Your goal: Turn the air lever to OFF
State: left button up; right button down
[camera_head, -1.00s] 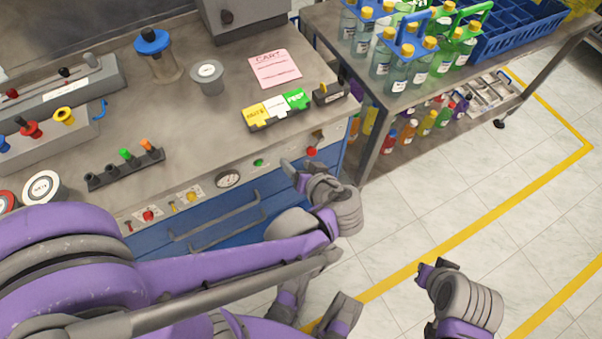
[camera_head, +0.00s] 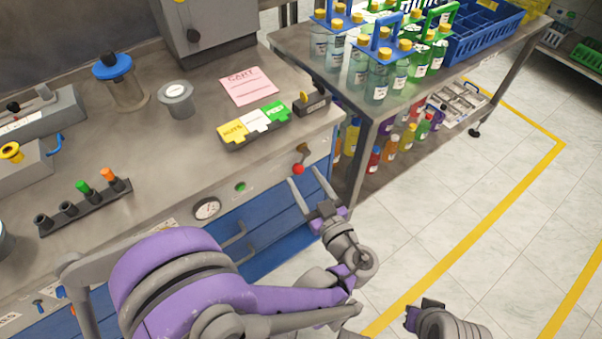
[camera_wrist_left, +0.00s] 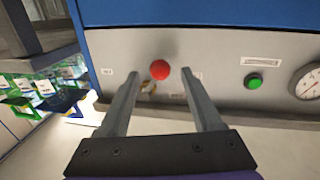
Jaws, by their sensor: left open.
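The air lever, a brass arm (camera_head: 303,149) with a red ball knob (camera_head: 298,169), is on the grey front panel near the bench's right corner. In the left wrist view the red knob (camera_wrist_left: 160,69) and the brass part (camera_wrist_left: 148,87) show between the fingers, a little beyond the tips. A small label (camera_wrist_left: 107,71) is beside the lever; its text is unreadable, and a finger partly covers the other side. My left gripper (camera_head: 303,174) is open and empty, pointing at the panel just in front of the knob. My right gripper (camera_head: 412,317) is low at the right, its jaws unclear.
A green button (camera_head: 240,187) and a round gauge (camera_head: 207,208) are left of the lever. Blue drawers with handles (camera_head: 233,236) lie below. A side table (camera_head: 398,102) with bottles stands close at the right. The floor in front is clear.

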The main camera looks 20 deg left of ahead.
pick_arm(q)
jog(key=shift+x, duration=1.4)
jog(key=shift+s, duration=0.1)
grip_shut()
